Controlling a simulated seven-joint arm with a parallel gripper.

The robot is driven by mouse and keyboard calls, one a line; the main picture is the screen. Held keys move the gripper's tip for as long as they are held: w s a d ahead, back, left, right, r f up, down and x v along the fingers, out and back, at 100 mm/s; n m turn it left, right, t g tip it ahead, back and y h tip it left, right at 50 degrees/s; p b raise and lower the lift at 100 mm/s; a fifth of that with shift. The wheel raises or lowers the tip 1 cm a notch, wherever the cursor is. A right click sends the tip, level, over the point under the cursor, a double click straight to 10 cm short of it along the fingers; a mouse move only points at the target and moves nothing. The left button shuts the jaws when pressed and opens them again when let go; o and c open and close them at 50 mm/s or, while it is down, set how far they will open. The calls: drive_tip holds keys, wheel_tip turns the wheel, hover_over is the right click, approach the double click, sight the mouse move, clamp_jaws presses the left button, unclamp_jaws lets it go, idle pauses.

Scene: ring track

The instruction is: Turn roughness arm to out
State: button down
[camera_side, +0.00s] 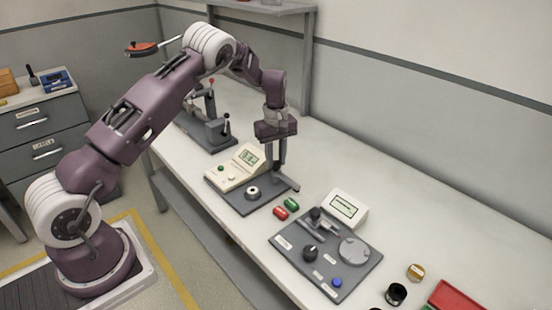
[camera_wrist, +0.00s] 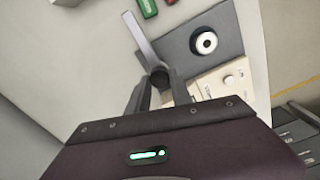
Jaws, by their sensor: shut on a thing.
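The roughness tester (camera_side: 228,172) is a cream box with a small display, on a dark grey base in the middle of the bench; it is partly in the wrist view (camera_wrist: 232,82). Its roughness arm (camera_side: 287,182) is a flat grey bar, also in the wrist view (camera_wrist: 141,38), pointing away from the cream box past the base's edge. My gripper (camera_side: 277,165) points down and is shut on the arm's dark knob end, between the fingertips in the wrist view (camera_wrist: 160,82). A pale ring with a dark centre (camera_side: 252,192) sits on the base, apart from the arm.
A red block (camera_side: 281,213) and a green block (camera_side: 291,204) lie just right of the tester. A grey panel (camera_side: 283,243) with a dark knob, round disc and display box stands further right. A grey lever press (camera_side: 212,130) stands behind to the left.

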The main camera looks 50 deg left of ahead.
drive_tip(key=shift+n, duration=2)
drive_tip(key=c, duration=1.1)
unclamp_jaws()
drive_tip(key=shift+c, duration=0.2)
wheel_tip(320, 180, up, 7)
drive_tip(key=shift+r, duration=0.1)
